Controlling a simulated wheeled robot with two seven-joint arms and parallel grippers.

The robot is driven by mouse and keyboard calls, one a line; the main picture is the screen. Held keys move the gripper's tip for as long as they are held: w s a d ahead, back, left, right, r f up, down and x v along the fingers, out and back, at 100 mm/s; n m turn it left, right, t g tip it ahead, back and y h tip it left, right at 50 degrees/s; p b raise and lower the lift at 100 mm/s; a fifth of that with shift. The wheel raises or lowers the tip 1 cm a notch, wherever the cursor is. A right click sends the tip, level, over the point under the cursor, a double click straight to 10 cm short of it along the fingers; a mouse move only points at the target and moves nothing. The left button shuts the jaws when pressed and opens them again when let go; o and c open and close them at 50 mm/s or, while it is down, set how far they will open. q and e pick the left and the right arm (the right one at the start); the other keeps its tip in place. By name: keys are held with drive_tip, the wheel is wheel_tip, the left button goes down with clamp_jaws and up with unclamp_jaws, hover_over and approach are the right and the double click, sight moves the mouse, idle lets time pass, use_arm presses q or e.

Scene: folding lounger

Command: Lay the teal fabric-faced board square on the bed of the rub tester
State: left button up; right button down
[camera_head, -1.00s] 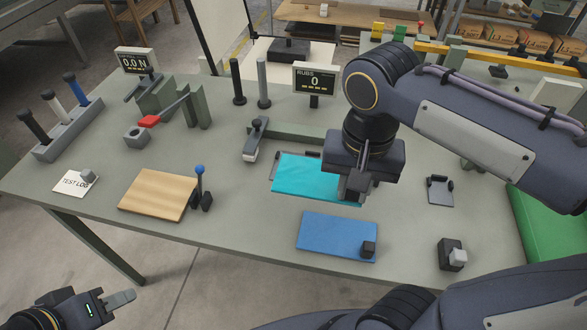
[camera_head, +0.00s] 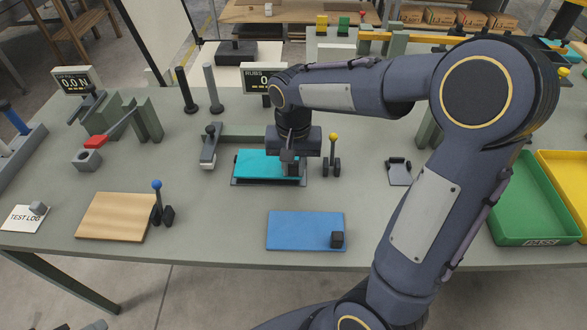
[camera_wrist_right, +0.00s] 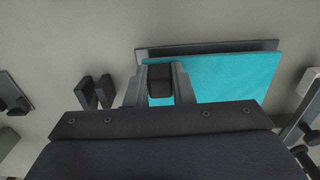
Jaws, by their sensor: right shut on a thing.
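The teal board (camera_head: 254,163) is over the dark bed (camera_head: 262,183) of the rub tester in the head view. A dark rim of the bed shows along the board's front edge. In the right wrist view the board (camera_wrist_right: 225,78) lies nearly parallel to the bed's strip (camera_wrist_right: 205,48). I cannot tell whether board and bed touch. My right gripper (camera_head: 291,168) is shut on the black block (camera_wrist_right: 160,84) at the board's corner. The gripper hides that corner in the head view. Only a tip of my left gripper (camera_head: 95,326) shows at the bottom left edge.
The tester's arm (camera_head: 208,148) stands left of the bed. A yellow-knobbed lever (camera_head: 332,155) stands close on its right. A blue board (camera_head: 300,230) lies in front, a wooden board (camera_head: 115,216) to the left. A green tray (camera_head: 535,205) is at the right.

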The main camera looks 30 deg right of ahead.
drive_tip(key=shift+f, duration=0.55)
drive_tip(key=shift+f, duration=0.1)
drive_tip(key=shift+f, duration=0.15)
drive_tip(key=c, duration=1.3)
unclamp_jaws()
drive_tip(key=shift+s, duration=0.1)
drive_tip(key=shift+o, duration=0.2)
